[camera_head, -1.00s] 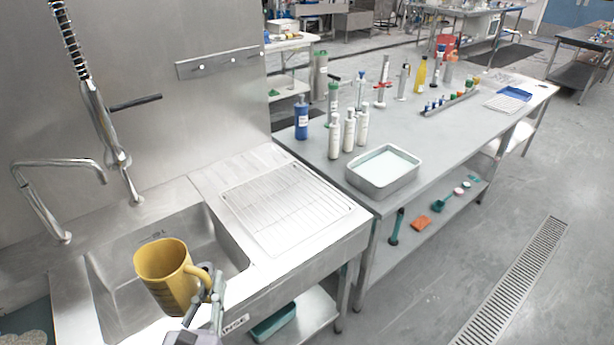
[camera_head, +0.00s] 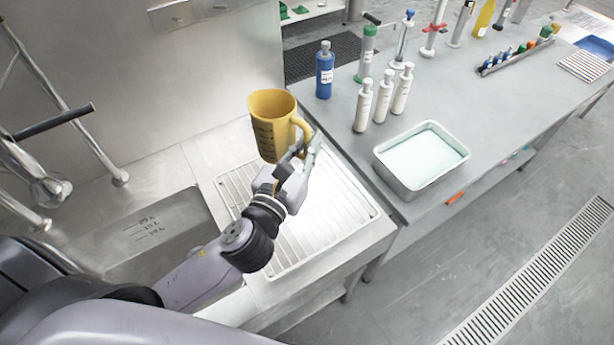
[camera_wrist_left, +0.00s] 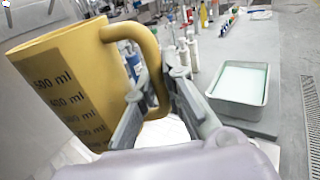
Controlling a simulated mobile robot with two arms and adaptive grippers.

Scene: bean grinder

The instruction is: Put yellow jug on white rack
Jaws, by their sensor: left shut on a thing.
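The yellow jug (camera_head: 271,127) is upright with a slight tilt, held above the far part of the white rack (camera_head: 322,217). My left gripper (camera_head: 304,146) is shut on the jug's handle at its right side. In the left wrist view the jug (camera_wrist_left: 60,85) shows its dark millilitre scale, and the fingers (camera_wrist_left: 152,108) close around the handle. The wire rack lies on the steel drainboard right of the sink, partly hidden by my left arm and the jug. My right gripper is not in view.
The sink basin (camera_head: 150,235) is left of the rack. A metal tray of pale liquid (camera_head: 422,158) stands on the table to the right. White bottles (camera_head: 383,100) and a blue bottle (camera_head: 324,70) stand behind it. The rack's right part is bare.

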